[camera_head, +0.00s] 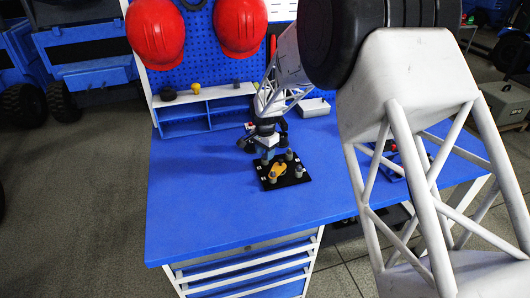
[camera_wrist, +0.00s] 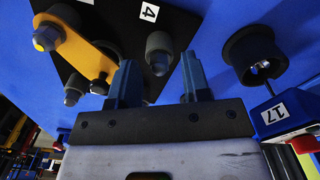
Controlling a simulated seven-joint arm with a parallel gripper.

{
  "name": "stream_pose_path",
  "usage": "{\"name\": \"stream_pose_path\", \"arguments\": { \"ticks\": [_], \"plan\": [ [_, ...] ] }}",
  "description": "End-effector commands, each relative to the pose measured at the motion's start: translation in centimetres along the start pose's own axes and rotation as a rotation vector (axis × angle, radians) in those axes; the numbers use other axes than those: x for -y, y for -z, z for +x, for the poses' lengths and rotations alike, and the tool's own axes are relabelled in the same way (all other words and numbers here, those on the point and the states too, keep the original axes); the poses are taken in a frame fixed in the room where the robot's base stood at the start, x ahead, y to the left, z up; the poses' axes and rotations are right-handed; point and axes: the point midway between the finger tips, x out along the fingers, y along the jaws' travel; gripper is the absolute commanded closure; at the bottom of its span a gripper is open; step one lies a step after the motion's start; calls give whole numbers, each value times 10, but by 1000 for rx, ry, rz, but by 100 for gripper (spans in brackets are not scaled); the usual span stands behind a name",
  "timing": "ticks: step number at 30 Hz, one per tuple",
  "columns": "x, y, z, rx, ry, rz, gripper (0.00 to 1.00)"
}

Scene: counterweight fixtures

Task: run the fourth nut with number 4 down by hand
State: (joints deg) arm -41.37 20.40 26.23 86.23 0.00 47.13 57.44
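A black fixture plate (camera_head: 265,184) lies on the blue table and also shows in the wrist view (camera_wrist: 110,20). It carries several grey posts with bolt or nut ends and a yellow bar (camera_head: 278,169), which also shows in the wrist view (camera_wrist: 85,52). A white tag with the number 4 (camera_wrist: 147,12) sits on the plate near a grey post with a metal nut end (camera_wrist: 159,62). My gripper (camera_wrist: 158,75) is open, its two blue fingers apart. In the wrist picture that post appears between the fingertips; I cannot tell whether they surround it. In the head view my gripper (camera_head: 267,156) is over the plate's back edge.
A black round holder with a metal bolt (camera_wrist: 255,58) stands right in the wrist view, near a tag marked 17 (camera_wrist: 274,113). A shelf unit (camera_head: 205,110) stands at the table's back. The table's left and front (camera_head: 200,210) are clear.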

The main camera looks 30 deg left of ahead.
Motion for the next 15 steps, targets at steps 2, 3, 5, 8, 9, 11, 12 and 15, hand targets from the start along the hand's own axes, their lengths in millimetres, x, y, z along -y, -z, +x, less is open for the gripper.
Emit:
{"name": "stream_pose_path", "arguments": {
  "ticks": [2, 3, 5, 8, 9, 11, 12, 15],
  "plan": [
    [0, 0, 0, 0, 0, 0, 56],
    [0, 0, 0, 0, 0, 0, 56],
    [0, 0, 0, 0, 0, 0, 56],
    [0, 0, -2, 0, 0, 0, 56],
    [0, 0, -3, 0, 0, 0, 56],
    [0, 0, -6, 0, 0, 0, 56],
    [0, 0, -9, 0, 1, 0, 56],
    [0, 0, -18, -1, 2, 0, 56]
  ]
}}
